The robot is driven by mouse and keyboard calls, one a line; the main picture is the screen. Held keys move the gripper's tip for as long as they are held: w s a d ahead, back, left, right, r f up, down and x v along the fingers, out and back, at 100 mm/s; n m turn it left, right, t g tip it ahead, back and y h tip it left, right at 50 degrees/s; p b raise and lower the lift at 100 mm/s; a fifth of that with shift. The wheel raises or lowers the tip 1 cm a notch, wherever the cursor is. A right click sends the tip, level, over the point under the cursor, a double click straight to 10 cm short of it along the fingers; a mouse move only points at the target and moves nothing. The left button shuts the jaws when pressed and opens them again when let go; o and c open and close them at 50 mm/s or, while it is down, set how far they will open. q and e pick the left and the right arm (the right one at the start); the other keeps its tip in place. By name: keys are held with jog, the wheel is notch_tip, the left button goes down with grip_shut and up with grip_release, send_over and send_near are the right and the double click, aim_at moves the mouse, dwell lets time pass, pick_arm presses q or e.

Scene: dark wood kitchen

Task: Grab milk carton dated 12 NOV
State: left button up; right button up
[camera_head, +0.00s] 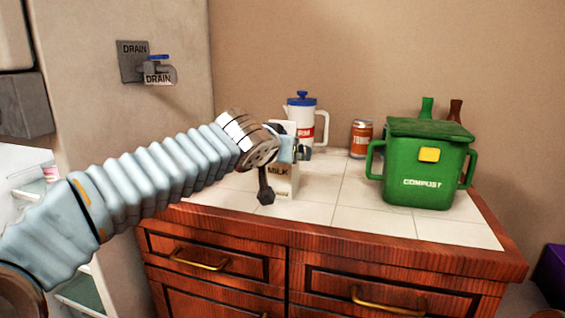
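A white milk carton (284,182) labelled MILK stands upright near the front left of the tiled counter. Its upper part is partly hidden by my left gripper, and I cannot read a date on it. My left gripper (284,172) is at the carton, with one dark finger in front of its left side and the other by its upper right edge. I cannot tell whether the fingers touch or clamp it. My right gripper is not in view.
A white jug (307,122) with a blue lid stands behind the carton. A tomato can (361,139) and a green compost bin (424,165) stand to the right, with two bottles behind the bin. The tiled counter (345,205) is clear between carton and bin.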

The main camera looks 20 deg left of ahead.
pick_arm(q)
jog(key=c, duration=1.5)
jog(key=shift+r, duration=0.1)
